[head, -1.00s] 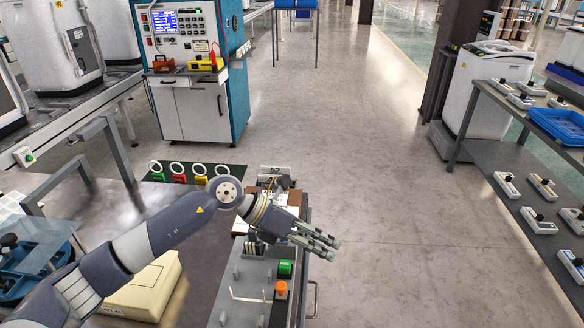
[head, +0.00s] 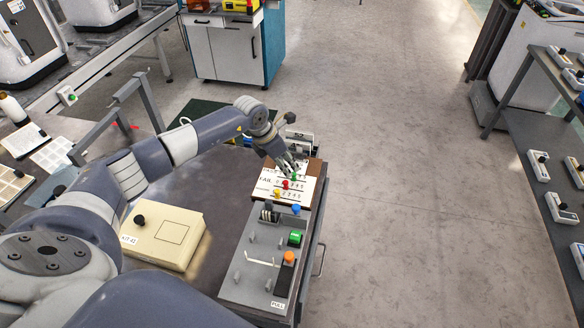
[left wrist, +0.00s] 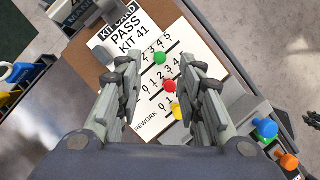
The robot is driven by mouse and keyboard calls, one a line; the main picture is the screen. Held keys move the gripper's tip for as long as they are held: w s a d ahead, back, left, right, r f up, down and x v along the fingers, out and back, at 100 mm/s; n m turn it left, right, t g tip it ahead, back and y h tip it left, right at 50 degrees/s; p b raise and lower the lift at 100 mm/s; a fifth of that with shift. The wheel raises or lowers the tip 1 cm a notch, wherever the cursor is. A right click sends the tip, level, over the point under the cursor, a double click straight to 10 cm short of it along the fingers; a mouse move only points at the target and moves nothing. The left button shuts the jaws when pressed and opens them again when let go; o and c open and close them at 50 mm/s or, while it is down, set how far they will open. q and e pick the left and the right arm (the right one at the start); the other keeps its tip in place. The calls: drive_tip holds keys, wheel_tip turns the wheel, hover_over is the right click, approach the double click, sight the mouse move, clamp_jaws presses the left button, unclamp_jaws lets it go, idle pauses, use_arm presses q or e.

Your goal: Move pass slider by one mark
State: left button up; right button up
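The kit card board (head: 266,184) lies on the cart, with printed PASS, FAIL and REWORK rows. In the left wrist view, the card (left wrist: 125,43) reads "PASS KIT 41". The green pass slider knob (left wrist: 159,58) sits on the top number row, between my fingertips in the picture; its exact mark is unclear. The red knob (left wrist: 169,86) and yellow knob (left wrist: 177,112) sit on the rows below. My left gripper (left wrist: 158,72) is open and empty, with a finger on either side of the knobs. It hangs over the board in the head view (head: 293,166).
A grey panel (head: 235,285) nearer me carries a blue knob (head: 296,209), a green switch (head: 295,238) and an orange knob (head: 289,257). A beige kit box (head: 165,238) lies left. Open floor (head: 400,200) is to the right.

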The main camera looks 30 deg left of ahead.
sight(293, 173)
use_arm(q)
drive_tip(key=shift+x, duration=2.55)
clamp_jaws()
